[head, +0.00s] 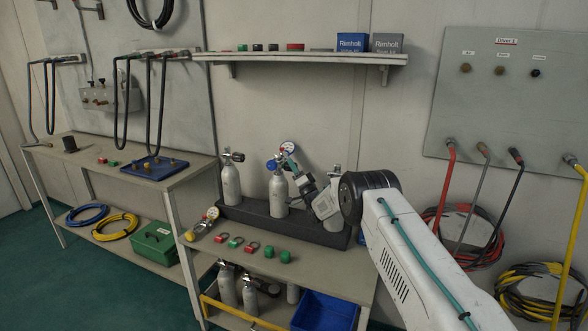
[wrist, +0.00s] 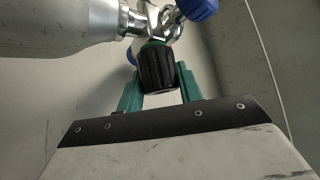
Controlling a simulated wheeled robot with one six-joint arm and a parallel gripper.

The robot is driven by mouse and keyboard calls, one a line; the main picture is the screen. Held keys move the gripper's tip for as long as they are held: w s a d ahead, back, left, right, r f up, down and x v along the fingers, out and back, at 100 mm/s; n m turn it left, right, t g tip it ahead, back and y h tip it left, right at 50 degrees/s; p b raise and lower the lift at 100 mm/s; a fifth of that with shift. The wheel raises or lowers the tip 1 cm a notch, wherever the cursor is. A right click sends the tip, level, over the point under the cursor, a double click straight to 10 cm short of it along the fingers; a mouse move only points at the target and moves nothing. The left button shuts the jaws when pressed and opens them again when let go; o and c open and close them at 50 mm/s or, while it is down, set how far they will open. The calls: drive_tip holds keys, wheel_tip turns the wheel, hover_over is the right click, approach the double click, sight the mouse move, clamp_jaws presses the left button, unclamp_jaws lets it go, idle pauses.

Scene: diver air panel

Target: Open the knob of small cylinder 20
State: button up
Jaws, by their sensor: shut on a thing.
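Several small white cylinders stand in a dark rack (head: 248,215) on the bench. My gripper (head: 287,160) is at the valve of the middle cylinder (head: 278,192), which has a blue part (head: 271,165) and a round gauge (head: 287,147). In the wrist view the teal fingers of my gripper (wrist: 157,88) are shut on a black ribbed knob (wrist: 156,70) with a green ring. The knob sits on the metal valve of the white cylinder (wrist: 60,25), which lies across the upper left. I cannot read a number on the cylinder.
Another cylinder (head: 231,182) stands at the rack's left end, and one (head: 335,216) stands at the right, partly behind my arm. A shelf (head: 300,57) hangs above. Green and red fittings (head: 236,242) lie on the bench in front. A blue bin (head: 322,312) sits below.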

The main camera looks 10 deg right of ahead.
drive_tip(key=shift+n+y, duration=0.7)
drive_tip(key=shift+n, duration=0.2)
drive_tip(key=o, duration=1)
drive_tip(key=v, duration=0.7)
drive_tip(key=shift+s, duration=0.2)
drive_tip(key=shift+d+f, duration=0.1)
